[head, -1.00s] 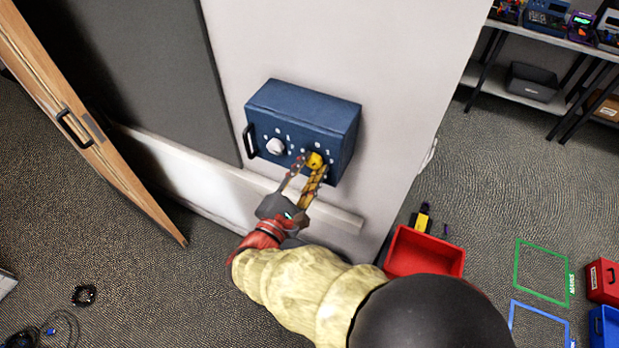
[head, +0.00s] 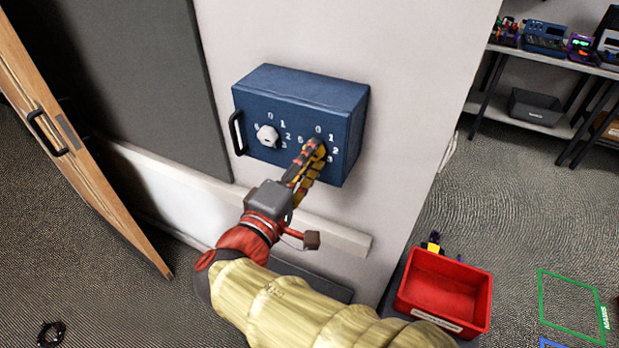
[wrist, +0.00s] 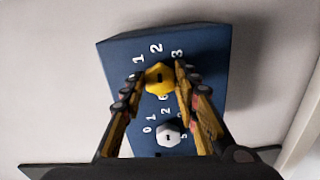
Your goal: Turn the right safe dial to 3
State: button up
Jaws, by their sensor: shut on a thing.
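The blue safe (head: 285,95) is on the pale wall, with a white left dial (head: 268,136) and a yellow right dial. My gripper (head: 315,150) reaches up to the right dial and mostly hides it in the head view. In the wrist view the yellow dial (wrist: 159,78) sits between my two fingers, which are shut on its sides. White numbers 1, 2 and 3 show around it. A small dark mark is on its face, but I cannot tell for sure which number it points to. The white dial also shows in the wrist view (wrist: 168,135).
A black handle (head: 237,132) is on the safe's left side. A wooden door (head: 85,165) stands at the left. A red bin (head: 445,290) is on the floor at lower right. A shelf with devices (head: 560,60) is at upper right. Open carpet lies between.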

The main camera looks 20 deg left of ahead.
jog(key=m+b, duration=0.2)
jog(key=b, duration=0.1)
jog(key=m+b, duration=0.2)
jog(key=shift+f+b, duration=0.4)
jog(key=shift+r+m+b, duration=0.15)
jog(key=shift+m+b, duration=0.25)
jog(key=shift+m, duration=1.6)
jog(key=o, duration=1.1)
jog(key=shift+r, duration=0.1)
jog(key=s, duration=0.8)
jog(key=s+a, duration=0.1)
jog(key=s, duration=0.3)
